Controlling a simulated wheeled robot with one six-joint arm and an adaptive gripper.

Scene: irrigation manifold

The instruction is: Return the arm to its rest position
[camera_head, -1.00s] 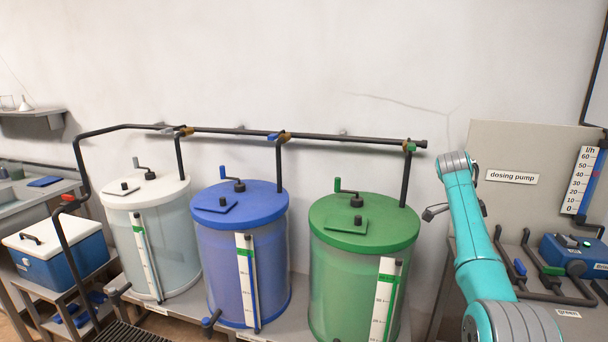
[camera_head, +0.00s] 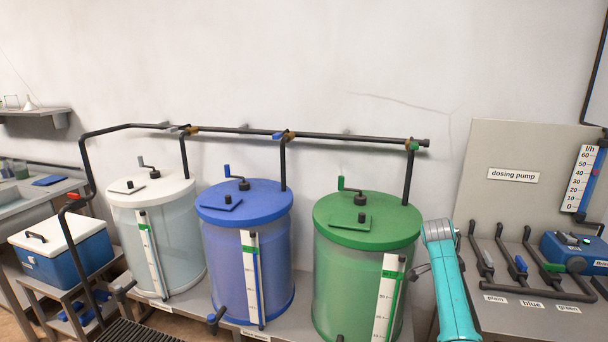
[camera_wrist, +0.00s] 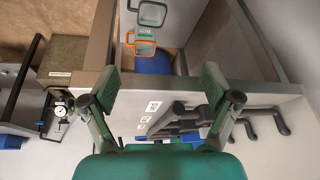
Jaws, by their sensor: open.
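My teal arm (camera_head: 452,290) stands at the lower right in the head view, in front of the gap between the green tank and the dosing pump panel. Its bent upper joint shows at the top; the gripper is mostly hidden behind the arm there. In the wrist view my gripper (camera_wrist: 160,88) has its two fingers spread wide with nothing between them. Beyond the fingers lie the bench edge and a row of dark pipes and valve handles (camera_wrist: 185,118), apart from the fingers.
The green tank (camera_head: 362,270) is close to the left of my arm. The blue tank (camera_head: 240,255) and white tank (camera_head: 165,235) stand further left. The dosing pump panel (camera_head: 510,150) and blue pump (camera_head: 575,250) are at right. A black pipe (camera_head: 250,131) runs above the tanks.

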